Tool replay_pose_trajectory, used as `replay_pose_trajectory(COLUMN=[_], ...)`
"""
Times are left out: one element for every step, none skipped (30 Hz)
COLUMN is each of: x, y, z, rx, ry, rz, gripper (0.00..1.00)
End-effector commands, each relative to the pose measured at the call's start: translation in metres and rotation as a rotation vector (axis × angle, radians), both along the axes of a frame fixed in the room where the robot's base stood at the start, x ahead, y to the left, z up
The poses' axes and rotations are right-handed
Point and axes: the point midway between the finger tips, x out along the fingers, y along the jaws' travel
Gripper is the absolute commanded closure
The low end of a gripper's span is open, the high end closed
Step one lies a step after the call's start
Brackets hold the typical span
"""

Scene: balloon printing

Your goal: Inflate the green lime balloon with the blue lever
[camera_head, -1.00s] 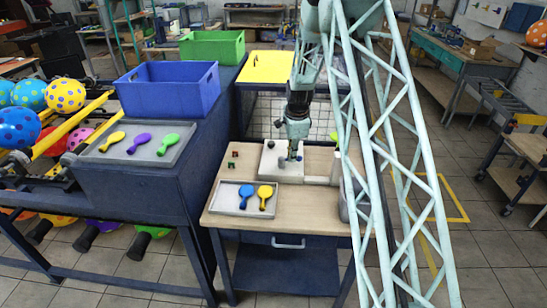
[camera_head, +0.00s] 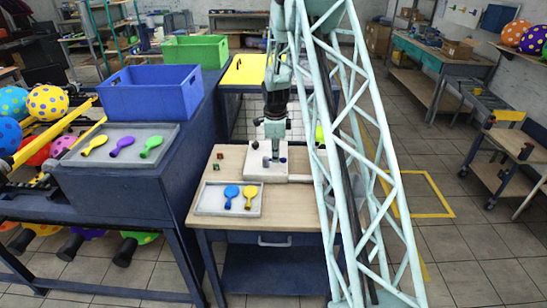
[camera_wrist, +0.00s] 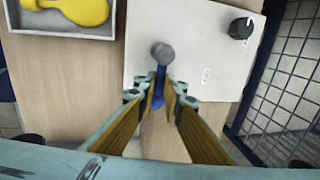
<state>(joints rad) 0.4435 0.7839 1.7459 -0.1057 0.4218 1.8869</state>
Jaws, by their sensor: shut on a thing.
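My gripper (camera_wrist: 160,92) is shut on the blue lever (camera_wrist: 157,101), which has a grey round end (camera_wrist: 162,53) beside the fingertips in the wrist view. In the head view my gripper (camera_head: 274,150) is low over the white station plate (camera_head: 247,172) on the wooden table. A lime-green thing (camera_head: 320,133) shows behind my lattice arm at the right of the station; it is mostly hidden, so I cannot tell its size or whether it is the lime balloon. A flat green balloon (camera_head: 151,147) lies on the left grey tray.
A tray (camera_head: 212,211) with a blue and a yellow balloon sits at the table's front. The left tray (camera_head: 78,161) also holds yellow and purple balloons. A black knob (camera_wrist: 241,27) stands on the station plate. A blue bin (camera_head: 152,95) and a green bin (camera_head: 195,52) stand behind.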

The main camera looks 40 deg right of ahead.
Motion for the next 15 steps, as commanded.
replay_pose_trajectory(x=[-0.0005,-0.0005,-0.0004,-0.0005,-0.0005,-0.0005,-0.0004,-0.0004,-0.0004,-0.0003,-0.0003,-0.0003,-0.0002,-0.0002,-0.0002], y=[0.0002,0.0002,0.0003,0.0002,0.0004,0.0004,0.0003,0.0003,0.0003,0.0003,0.0004,0.0004,0.0003,0.0004,0.0004], z=[-0.0004,-0.0004,-0.0004,-0.0004,-0.0004,-0.0004,-0.0004,-0.0004,-0.0004,-0.0004,-0.0003,-0.0003,-0.0003,-0.0003,-0.0002], rx=[0.001,0.001,0.001,0.001,0.001,0.001,0.001,0.001,0.001,0.001,0.001,0.001,0.001,0.001,0.000], ry=[0.001,0.001,0.001,0.001,0.001,0.001,0.001,0.001,0.001,0.001,0.001,0.001,0.001,0.001,0.001], rz=[-0.001,-0.001,-0.001,-0.001,-0.001,-0.001,-0.001,0.000,0.000,0.000,0.000,0.000,0.000,0.000,0.001], gripper=[1.00,1.00,1.00,1.00,0.90,0.86,0.83,0.81,0.78,0.78,0.78,0.78,0.78,0.78,0.78])
